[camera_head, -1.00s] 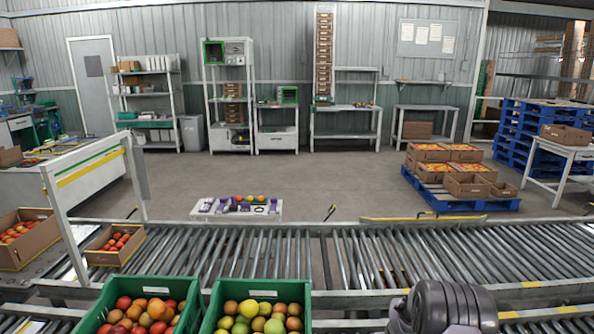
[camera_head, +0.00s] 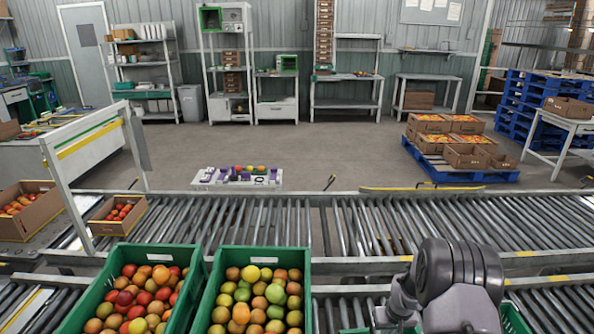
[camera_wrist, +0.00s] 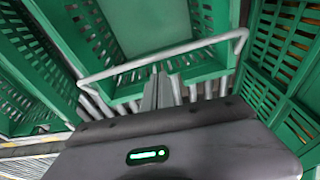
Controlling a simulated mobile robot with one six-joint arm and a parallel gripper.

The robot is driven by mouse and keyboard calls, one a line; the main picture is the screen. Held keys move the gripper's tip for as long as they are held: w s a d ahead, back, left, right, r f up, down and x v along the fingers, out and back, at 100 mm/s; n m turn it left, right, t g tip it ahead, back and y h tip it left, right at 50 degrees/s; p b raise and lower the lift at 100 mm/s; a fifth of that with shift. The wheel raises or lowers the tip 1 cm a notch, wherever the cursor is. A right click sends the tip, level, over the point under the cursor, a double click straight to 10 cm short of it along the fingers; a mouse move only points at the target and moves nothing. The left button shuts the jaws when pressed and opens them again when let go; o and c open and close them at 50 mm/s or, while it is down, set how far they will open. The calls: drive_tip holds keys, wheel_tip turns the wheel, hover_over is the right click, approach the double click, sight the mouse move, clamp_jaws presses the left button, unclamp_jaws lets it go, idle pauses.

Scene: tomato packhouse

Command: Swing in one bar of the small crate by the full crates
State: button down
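The small crate (camera_wrist: 150,73) is green and shows in the wrist view below and beyond my gripper. One thin grey metal bar (camera_wrist: 138,63) with bent ends runs along its near side. In the head view only green edges of crates show beside my arm, at the bottom right. My gripper (camera_wrist: 164,76) has its two grey fingers close together, apparently shut, with nothing seen between them. The tips overlap the bar's near side in the picture; I cannot tell whether they touch it. The full crates (camera_head: 195,272) (camera_head: 209,290) hold red, orange and green tomatoes.
Other green crate walls (camera_wrist: 60,45) (camera_wrist: 262,95) stand close on both sides in the wrist view. A roller conveyor (camera_head: 370,225) runs behind the full crates. Cardboard boxes of tomatoes (camera_head: 98,228) sit at the left.

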idle(0.3)
wheel_tip(320, 180, up, 7)
drive_tip(key=p, duration=0.4)
